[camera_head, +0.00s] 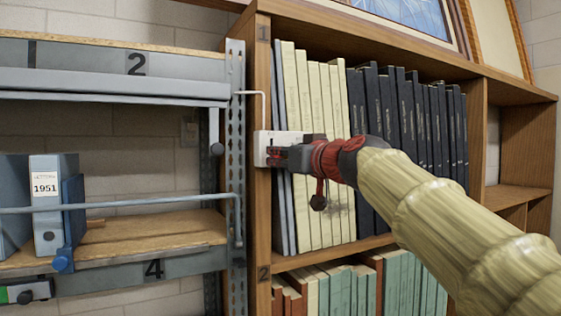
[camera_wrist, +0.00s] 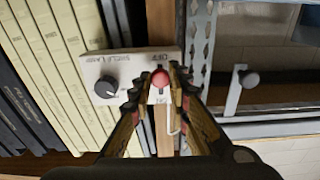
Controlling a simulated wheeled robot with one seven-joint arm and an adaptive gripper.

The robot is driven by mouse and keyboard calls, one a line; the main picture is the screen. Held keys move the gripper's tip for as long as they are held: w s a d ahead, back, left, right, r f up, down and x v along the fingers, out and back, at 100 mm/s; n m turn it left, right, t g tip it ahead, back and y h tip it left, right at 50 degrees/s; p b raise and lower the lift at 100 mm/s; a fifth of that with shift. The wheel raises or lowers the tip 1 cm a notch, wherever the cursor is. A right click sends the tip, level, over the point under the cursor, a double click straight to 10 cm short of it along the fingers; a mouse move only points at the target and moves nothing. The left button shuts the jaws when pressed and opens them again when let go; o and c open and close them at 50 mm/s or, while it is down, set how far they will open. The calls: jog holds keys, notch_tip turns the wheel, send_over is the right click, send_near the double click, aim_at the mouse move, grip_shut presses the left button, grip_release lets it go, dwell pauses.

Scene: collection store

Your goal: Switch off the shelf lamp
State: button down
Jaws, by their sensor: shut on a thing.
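The shelf lamp's switch box (camera_head: 261,150) is a pale box on the wooden bookcase's left upright. In the wrist view the box (camera_wrist: 112,66) appears upside down, with lettering that reads as shelf lamp and OFF. It carries a black round knob (camera_wrist: 106,87) and a red-tipped switch piece (camera_wrist: 160,78). My gripper (camera_wrist: 160,88) has its fingers closed around the red piece, beside the OFF lettering. The lamp itself cannot be made out.
Cream books (camera_head: 315,150) and dark books (camera_head: 405,120) stand close behind and beside my gripper. A perforated grey metal post (camera_head: 236,130) and metal shelving with a blue-grey rail (camera_head: 130,203) are at left.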

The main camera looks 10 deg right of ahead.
jog(key=shift+w+f, duration=0.1)
jog(key=shift+f, duration=0.15)
jog(key=c, duration=1.7)
grip_release()
jog(key=shift+o, duration=0.2)
jog(key=shift+r, duration=0.1)
jog(key=shift+s, duration=0.2)
jog(key=v, duration=1.2)
jog(key=shift+w, duration=0.1)
